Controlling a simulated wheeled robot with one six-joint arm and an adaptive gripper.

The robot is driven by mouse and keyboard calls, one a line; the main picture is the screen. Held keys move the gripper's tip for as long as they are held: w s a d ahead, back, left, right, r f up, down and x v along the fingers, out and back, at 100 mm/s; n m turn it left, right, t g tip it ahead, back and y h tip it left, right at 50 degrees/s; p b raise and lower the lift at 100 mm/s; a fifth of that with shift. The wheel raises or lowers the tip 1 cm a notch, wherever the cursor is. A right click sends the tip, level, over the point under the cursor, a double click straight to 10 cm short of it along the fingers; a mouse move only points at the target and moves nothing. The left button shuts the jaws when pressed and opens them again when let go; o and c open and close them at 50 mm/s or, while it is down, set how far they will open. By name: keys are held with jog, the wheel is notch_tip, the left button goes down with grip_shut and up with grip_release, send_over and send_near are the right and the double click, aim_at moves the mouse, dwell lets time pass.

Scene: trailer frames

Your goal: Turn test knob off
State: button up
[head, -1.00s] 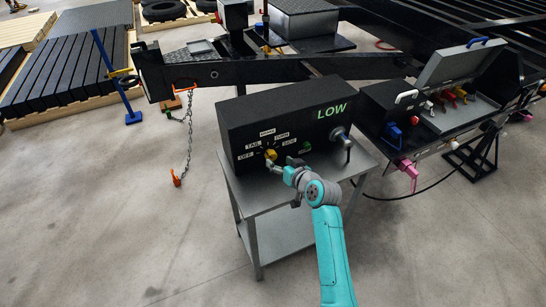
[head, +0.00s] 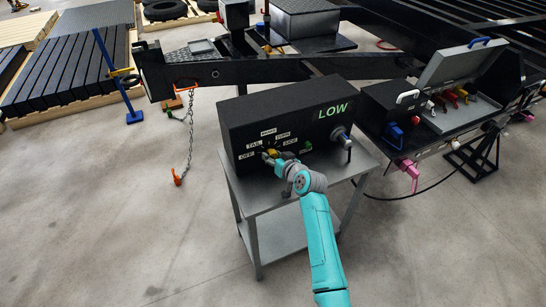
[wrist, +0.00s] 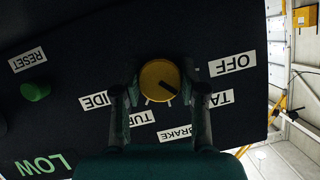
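The yellow test knob (wrist: 158,76) is on the front of the black test box (head: 235,128). It is mostly covered by my gripper in the head view, with a bit of yellow (head: 272,152) showing. In the wrist view, which is upside down, its dark pointer mark aims lower right, roughly toward the TAIL label (wrist: 214,104). The OFF label (wrist: 232,63) is right of the knob. My gripper (wrist: 160,84) has one finger on each side of the knob. Narrow gaps seem to remain, so it looks open around it; contact is hard to tell.
A green RESET button (wrist: 35,91) and a lit LOW display (head: 333,111) are on the same box. The box stands on a grey metal table (head: 268,199). A trailer frame (head: 240,72) is behind, and an open-lidded unit (head: 450,66) is at right. Floor in front is clear.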

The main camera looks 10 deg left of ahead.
jog(key=shift+c, duration=1)
jog(key=n+t+h, duration=0.1)
jog(key=n, duration=0.1)
jog(key=shift+a+n+h, duration=0.1)
jog(key=shift+n+h, duration=0.3)
jog(key=shift+n+t+h, duration=0.7)
jog(key=shift+n, duration=0.5)
jog(key=o, duration=1.2)
jog(key=shift+c, duration=0.2)
